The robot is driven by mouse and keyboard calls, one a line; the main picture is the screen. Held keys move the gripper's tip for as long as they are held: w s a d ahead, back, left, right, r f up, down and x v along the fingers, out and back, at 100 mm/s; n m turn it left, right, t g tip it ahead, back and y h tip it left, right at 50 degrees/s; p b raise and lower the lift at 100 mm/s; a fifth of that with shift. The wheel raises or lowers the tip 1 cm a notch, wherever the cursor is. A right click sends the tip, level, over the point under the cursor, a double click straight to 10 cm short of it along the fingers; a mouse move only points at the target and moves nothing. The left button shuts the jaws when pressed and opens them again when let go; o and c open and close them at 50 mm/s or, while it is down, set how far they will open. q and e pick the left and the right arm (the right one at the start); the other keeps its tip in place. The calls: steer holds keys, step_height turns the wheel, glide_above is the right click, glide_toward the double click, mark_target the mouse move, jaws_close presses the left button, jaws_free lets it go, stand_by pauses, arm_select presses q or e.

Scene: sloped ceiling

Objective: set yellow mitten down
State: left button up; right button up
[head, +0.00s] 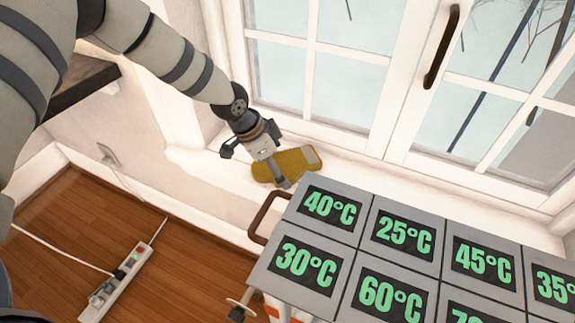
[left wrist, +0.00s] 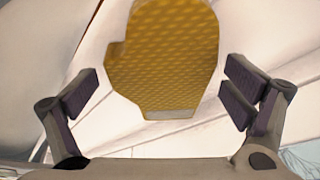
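The yellow mitten (head: 292,163) has a quilted surface and a pale grey cuff end. In the head view it appears to lie on the white window sill, with its cuff to the right. My left gripper (head: 258,164) is right at the mitten, and part of a finger overlaps its lower edge. In the left wrist view the mitten (left wrist: 163,50) shows ahead of the open fingers of the left gripper (left wrist: 163,92). There is a visible gap to the fingers on both sides. My right gripper is not in view.
A cart top with several grey temperature panels (head: 405,240) stands close to the sill, with a brown handle (head: 265,215) at its left. White-framed windows (head: 340,70) rise behind the sill (head: 395,178). A power strip (head: 118,285) and cables lie on the wooden floor.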

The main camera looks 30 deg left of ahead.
arm_select(q)
steer(key=c, duration=0.8)
steer(key=shift+c, duration=0.2)
step_height(320, 180, up, 18)
steer(key=p, duration=0.3)
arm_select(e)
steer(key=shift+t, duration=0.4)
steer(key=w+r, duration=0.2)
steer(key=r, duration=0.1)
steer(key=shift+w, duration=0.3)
